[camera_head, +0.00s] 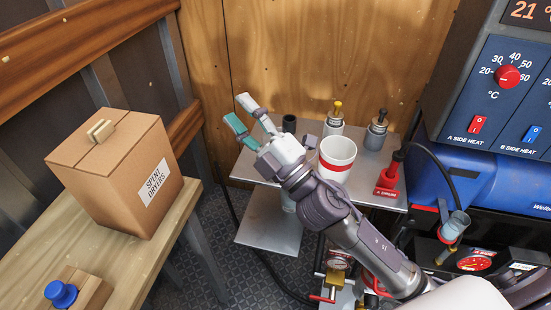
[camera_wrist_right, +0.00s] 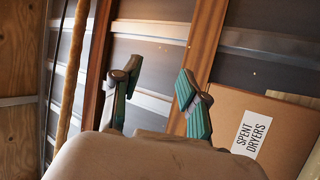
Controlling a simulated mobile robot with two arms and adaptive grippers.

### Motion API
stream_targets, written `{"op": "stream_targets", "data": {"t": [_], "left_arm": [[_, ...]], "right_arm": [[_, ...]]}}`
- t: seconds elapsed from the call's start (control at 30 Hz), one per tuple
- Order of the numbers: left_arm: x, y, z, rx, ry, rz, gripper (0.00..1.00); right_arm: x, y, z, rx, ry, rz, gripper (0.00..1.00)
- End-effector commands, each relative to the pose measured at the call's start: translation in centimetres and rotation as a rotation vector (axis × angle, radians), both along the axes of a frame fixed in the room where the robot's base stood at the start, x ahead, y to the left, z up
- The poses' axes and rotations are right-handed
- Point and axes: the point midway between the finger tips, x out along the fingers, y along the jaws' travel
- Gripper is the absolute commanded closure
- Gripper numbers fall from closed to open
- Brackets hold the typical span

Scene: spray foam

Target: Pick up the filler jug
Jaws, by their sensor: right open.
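A white open-topped container (camera_head: 338,155) with a red band stands on the grey metal shelf (camera_head: 270,230). It looks most like the filler jug, but I cannot tell for sure. A small grey part beside its left side may be a handle. My right gripper (camera_head: 243,114) is open and empty, left of the container and apart from it, with its fingers pointing up and left. In the right wrist view the spread fingers (camera_wrist_right: 157,82) have nothing between them. My forearm hides part of the shelf. My left gripper is not in view.
Two bottles, one yellow-topped (camera_head: 335,119) and one black-topped (camera_head: 377,130), stand behind the container. A red-based tool (camera_head: 390,178) is right of it. A cardboard box (camera_head: 125,175) marked "spent dryers" sits on a wooden bench (camera_head: 180,225) at left. Heater controls (camera_head: 510,95) are at right.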

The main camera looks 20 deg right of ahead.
Motion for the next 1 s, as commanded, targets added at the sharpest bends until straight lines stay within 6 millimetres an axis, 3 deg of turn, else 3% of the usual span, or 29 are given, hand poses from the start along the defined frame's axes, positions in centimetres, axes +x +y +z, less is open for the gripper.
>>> {"op": "stream_targets", "data": {"t": [0.03, 0.1, 0.17, 0.2, 0.27, 0.37, 0.43, 0.5, 0.63, 0.77, 1.0], "left_arm": [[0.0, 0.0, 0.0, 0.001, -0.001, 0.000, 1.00], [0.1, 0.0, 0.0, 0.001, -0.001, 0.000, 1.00], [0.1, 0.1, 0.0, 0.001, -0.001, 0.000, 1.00], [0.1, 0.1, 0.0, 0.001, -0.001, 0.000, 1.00], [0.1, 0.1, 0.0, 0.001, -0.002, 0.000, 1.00], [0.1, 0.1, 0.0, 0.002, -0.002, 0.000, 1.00], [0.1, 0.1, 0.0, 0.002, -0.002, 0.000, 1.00], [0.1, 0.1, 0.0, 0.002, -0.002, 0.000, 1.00], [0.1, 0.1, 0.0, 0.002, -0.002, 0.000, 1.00], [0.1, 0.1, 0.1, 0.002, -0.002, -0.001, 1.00], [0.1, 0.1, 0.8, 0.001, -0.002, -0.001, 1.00]], "right_arm": [[-0.7, 2.8, 1.6, -0.161, -0.145, 0.094, 0.57], [-2.2, 6.5, 1.6, -0.414, -0.319, 0.233, 0.57], [-3.1, 8.7, -0.1, -0.652, -0.435, 0.346, 0.57], [-3.4, 9.5, -1.8, -0.818, -0.493, 0.418, 0.57], [-3.1, 9.3, -5.0, -1.078, -0.545, 0.514, 0.57], [-1.2, 5.8, -9.9, -1.491, -0.537, 0.641, 0.57], [0.5, 2.0, -12.1, -1.738, -0.473, 0.698, 0.57], [1.9, -2.1, -13.2, -1.936, -0.382, 0.735, 0.57], [3.3, -7.8, -13.6, -2.164, -0.223, 0.768, 0.57], [3.9, -10.2, -13.9, -2.247, -0.143, 0.783, 0.57], [5.2, -9.3, -17.9, -2.250, -0.135, 0.790, 0.57]]}}
